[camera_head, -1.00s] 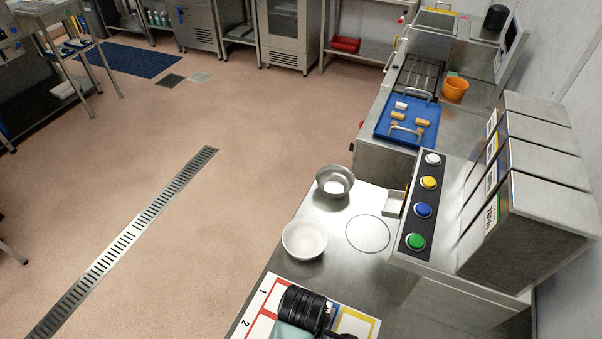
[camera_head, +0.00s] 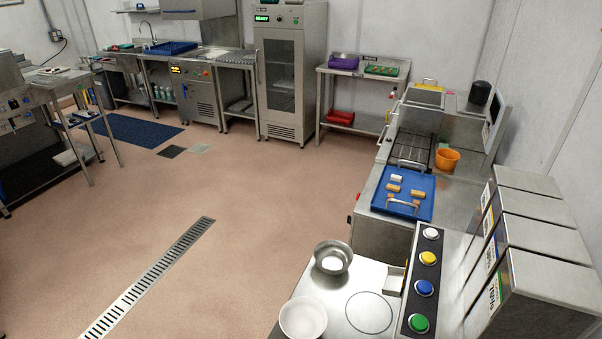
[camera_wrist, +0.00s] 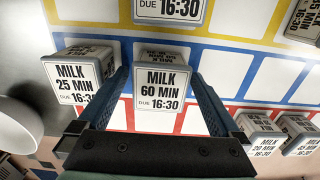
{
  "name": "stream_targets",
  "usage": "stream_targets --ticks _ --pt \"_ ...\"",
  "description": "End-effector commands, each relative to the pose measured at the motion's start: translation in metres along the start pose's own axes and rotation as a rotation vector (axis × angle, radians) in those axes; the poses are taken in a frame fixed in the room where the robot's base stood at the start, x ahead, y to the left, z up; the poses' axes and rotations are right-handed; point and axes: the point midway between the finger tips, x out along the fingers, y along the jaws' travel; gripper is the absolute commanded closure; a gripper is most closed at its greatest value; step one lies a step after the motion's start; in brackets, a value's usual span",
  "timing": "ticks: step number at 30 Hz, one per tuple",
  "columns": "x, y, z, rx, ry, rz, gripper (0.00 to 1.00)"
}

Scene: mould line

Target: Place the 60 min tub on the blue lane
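The 60 min tub (camera_wrist: 160,88), with a white label reading MILK 60 MIN, DUE 16:30, is in the middle of the wrist view. My gripper (camera_wrist: 160,75) has one blue finger on each side of it. The fingertips lie very close to its sides; contact cannot be told, nor whether the tub rests on the board. Blue lane outlines (camera_wrist: 300,85) show on the white board, right of the tub. Red outlines (camera_wrist: 118,118) show below them. The tub's base is hidden. The head view shows neither gripper nor tub.
A 25 min tub (camera_wrist: 78,80) stands close left of my gripper. Other milk tubs stand at lower right (camera_wrist: 298,130) and top (camera_wrist: 170,10). The head view shows a bench with bowls (camera_head: 303,317), coloured buttons (camera_head: 424,288) and a blue tray (camera_head: 425,190).

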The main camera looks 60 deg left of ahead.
Motion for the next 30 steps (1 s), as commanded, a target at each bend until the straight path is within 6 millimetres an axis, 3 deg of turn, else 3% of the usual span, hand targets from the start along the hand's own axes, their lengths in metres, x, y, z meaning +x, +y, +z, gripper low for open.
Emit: stream_targets --ticks 6,11,24,30 --pt "-0.002 0.000 0.000 0.000 0.000 0.000 0.00" --pt "-0.014 0.001 0.000 0.000 0.000 0.003 0.00" --pt "-0.099 0.001 0.000 -0.001 0.000 0.004 0.00" --pt "-0.120 0.001 0.000 -0.001 0.000 0.001 0.00"
